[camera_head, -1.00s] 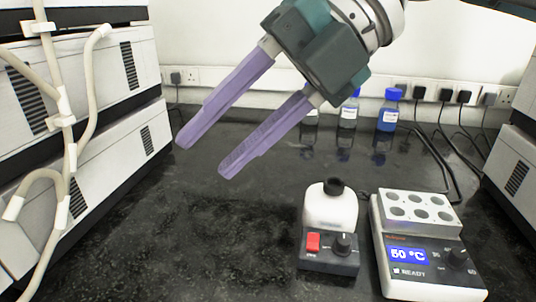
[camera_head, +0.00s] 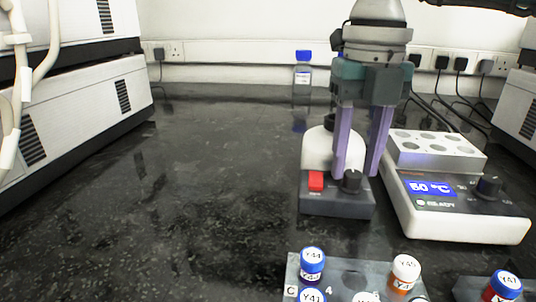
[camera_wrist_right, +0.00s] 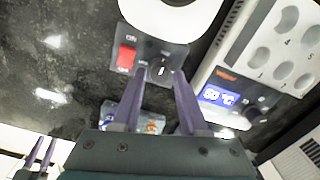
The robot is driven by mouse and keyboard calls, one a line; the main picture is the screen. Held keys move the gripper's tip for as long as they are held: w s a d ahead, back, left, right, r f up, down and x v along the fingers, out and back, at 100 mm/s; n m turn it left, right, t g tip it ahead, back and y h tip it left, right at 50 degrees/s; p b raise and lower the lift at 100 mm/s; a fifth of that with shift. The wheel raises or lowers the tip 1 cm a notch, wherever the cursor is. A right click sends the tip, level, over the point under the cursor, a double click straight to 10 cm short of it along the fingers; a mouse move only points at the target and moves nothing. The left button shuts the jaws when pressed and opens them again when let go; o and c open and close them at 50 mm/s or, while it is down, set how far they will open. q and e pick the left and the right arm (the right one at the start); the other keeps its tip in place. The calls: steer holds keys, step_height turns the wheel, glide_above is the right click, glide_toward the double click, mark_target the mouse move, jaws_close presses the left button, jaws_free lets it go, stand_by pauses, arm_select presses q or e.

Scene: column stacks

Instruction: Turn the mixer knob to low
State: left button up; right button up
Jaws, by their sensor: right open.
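The mixer (camera_head: 335,204) has a white body on a dark grey base, with a red switch and a black knob (camera_head: 351,182) on its front panel. My right gripper (camera_head: 356,173) points down over the panel, its purple fingers apart near the knob. In the right wrist view the knob (camera_wrist_right: 160,69) lies between the lines of the open fingertips (camera_wrist_right: 159,74); contact cannot be made out. A light pointer mark shows on the knob, but its labels are too small to read. My left gripper (camera_wrist_right: 46,139) appears small at the lower left of that view, fingers apart.
A heater block (camera_head: 455,215) reading 50 °C stands close right of the mixer. A rack (camera_head: 340,270) with capped vials is in front. A blue-capped bottle (camera_head: 303,75) stands behind. Stacked instruments (camera_head: 60,120) line the left; the counter between is clear.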

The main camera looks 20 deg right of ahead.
steer(key=shift+f, duration=0.75)
jaws_close()
